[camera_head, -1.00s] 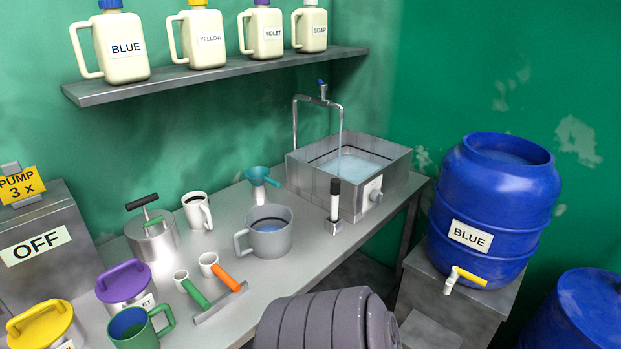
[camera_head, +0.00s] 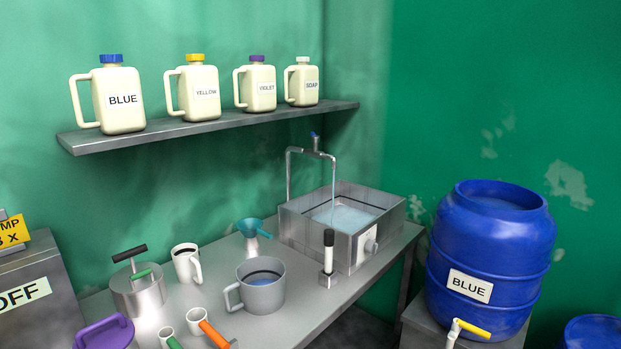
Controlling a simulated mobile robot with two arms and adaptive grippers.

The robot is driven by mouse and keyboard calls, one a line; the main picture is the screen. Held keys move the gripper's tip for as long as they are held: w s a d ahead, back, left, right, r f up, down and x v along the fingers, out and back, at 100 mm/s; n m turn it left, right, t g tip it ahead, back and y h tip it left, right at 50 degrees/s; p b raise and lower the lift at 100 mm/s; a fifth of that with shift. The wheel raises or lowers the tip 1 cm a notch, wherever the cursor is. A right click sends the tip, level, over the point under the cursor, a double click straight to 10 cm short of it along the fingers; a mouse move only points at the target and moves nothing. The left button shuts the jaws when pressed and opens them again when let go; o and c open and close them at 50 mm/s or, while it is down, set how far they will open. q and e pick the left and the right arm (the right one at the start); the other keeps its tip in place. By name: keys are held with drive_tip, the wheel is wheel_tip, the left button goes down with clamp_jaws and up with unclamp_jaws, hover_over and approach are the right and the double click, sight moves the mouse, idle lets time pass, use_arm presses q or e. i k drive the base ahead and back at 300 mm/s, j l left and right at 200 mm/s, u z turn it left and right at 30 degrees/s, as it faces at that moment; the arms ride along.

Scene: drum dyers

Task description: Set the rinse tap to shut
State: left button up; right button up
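The rinse tap (camera_head: 316,150) is a grey metal pipe with a small blue-topped handle, behind the metal rinse basin (camera_head: 352,246). Its spout bends over the basin, and a thin pale stream of water (camera_head: 333,200) falls from it. Pale blue water with a dark line above it shows inside the basin. Neither of my grippers is in view.
A shelf (camera_head: 215,124) with several labelled jugs hangs on the wall left of the tap. A grey mug (camera_head: 261,287), a teal funnel (camera_head: 250,228) and a black-topped upright handle (camera_head: 328,255) stand near the basin. A blue barrel (camera_head: 490,250) stands to the right.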

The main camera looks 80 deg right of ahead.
sight(314, 138)
drive_tip(key=z, duration=2.7)
